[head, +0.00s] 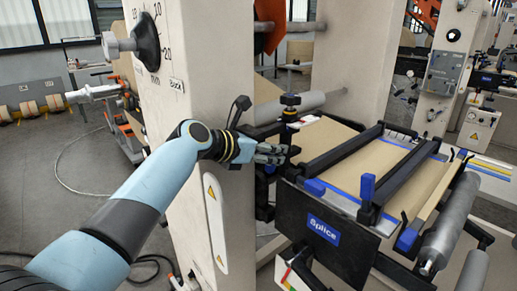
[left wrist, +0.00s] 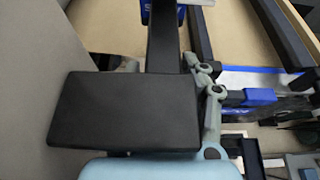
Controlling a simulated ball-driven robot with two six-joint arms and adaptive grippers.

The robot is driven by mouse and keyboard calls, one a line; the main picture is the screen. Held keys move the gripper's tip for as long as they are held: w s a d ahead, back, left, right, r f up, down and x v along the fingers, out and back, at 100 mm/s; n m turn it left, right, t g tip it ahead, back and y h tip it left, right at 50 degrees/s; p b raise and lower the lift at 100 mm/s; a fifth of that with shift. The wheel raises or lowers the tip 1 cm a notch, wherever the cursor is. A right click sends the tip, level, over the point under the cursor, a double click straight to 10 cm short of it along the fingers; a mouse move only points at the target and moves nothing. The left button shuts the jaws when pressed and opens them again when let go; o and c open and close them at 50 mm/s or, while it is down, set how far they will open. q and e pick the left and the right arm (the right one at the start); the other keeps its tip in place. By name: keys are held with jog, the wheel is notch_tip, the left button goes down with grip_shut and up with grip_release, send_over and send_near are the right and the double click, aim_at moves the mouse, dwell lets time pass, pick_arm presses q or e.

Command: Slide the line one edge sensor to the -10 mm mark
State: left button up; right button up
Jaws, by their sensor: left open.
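My left gripper (head: 282,154) is open beside the lower part of this post; contact cannot be told. In the left wrist view, grey finger links (left wrist: 207,78) show beside a large black block (left wrist: 125,110) that hides much of the gripper. A black bar (left wrist: 163,40) runs up behind the block. No -10 mm mark can be read. My right gripper is out of view.
The splice table (head: 345,190) with brown web and black bars (head: 345,150) lies right of the gripper, its black Splice panel (head: 318,240) in front. Rollers (head: 450,215) lie right.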

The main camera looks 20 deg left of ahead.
pick_arm(q)
jog(key=v, duration=1.1)
jog(key=shift+s+a, duration=0.25)
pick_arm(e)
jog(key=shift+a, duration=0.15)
pick_arm(q)
jog(key=shift+f, duration=0.1)
